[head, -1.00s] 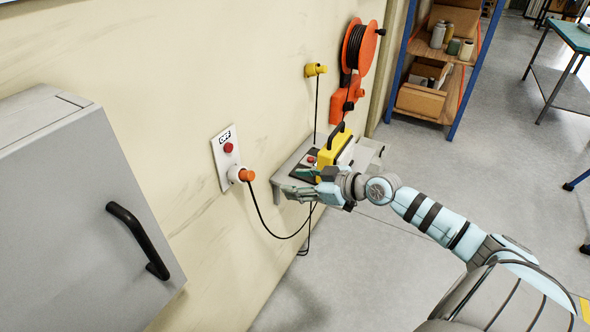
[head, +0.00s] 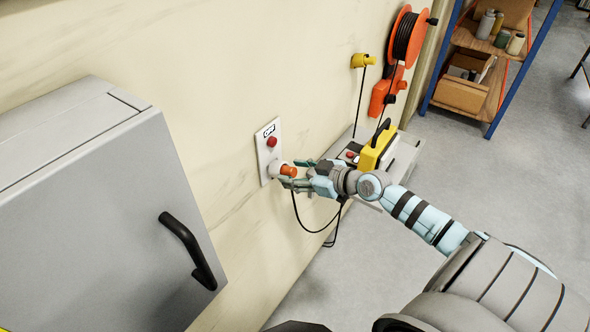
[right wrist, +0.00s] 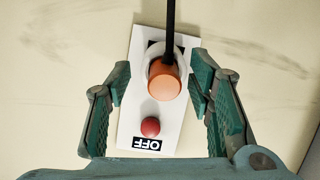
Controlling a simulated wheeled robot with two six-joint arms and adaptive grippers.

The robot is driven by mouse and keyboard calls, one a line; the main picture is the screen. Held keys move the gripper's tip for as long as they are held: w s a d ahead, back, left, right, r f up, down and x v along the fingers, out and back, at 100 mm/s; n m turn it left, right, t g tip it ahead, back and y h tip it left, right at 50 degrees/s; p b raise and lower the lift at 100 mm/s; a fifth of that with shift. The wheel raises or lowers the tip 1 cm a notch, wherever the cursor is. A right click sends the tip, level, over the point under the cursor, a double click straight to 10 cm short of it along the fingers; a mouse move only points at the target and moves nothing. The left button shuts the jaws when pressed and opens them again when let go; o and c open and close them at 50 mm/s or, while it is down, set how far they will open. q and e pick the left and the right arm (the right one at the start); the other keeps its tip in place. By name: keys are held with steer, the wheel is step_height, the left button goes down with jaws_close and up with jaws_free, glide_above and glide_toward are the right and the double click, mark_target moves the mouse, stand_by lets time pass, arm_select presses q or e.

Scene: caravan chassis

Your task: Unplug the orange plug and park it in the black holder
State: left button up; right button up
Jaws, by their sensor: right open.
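The orange plug (head: 288,171) sits in the socket of a white wall plate (head: 264,135), and a black cable hangs from it. The plug also shows in the right wrist view (right wrist: 164,84), end-on, with the cable running up. My right gripper (head: 300,179) is open at the plug, its fingers pointing to the wall. In the right wrist view the fingers (right wrist: 160,72) stand on either side of the plug, with gaps to it. I cannot make out a black holder for certain. My left gripper is not in view.
The plate has a red button (right wrist: 150,127) and an OFF label. A grey cabinet (head: 100,200) with a black handle stands at left. A shelf (head: 404,160) with a yellow device (head: 376,150) lies beyond my right wrist. A yellow fitting (head: 362,61) and orange reel (head: 405,38) hang on the wall.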

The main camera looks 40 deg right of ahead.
mark_target(295, 173)
steer(key=shift+a, duration=0.15)
steer(key=shift+a+r, duration=0.1)
steer(key=c, duration=0.3)
steer(key=shift+w+a, duration=0.1)
steer(key=shift+w, duration=0.05)
jaws_close()
steer(key=shift+p+v, duration=0.7)
steer(key=shift+v, duration=1.4)
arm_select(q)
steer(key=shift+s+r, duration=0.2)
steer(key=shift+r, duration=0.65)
arm_select(e)
steer(key=shift+v, duration=0.95)
steer(key=shift+f, duration=0.2)
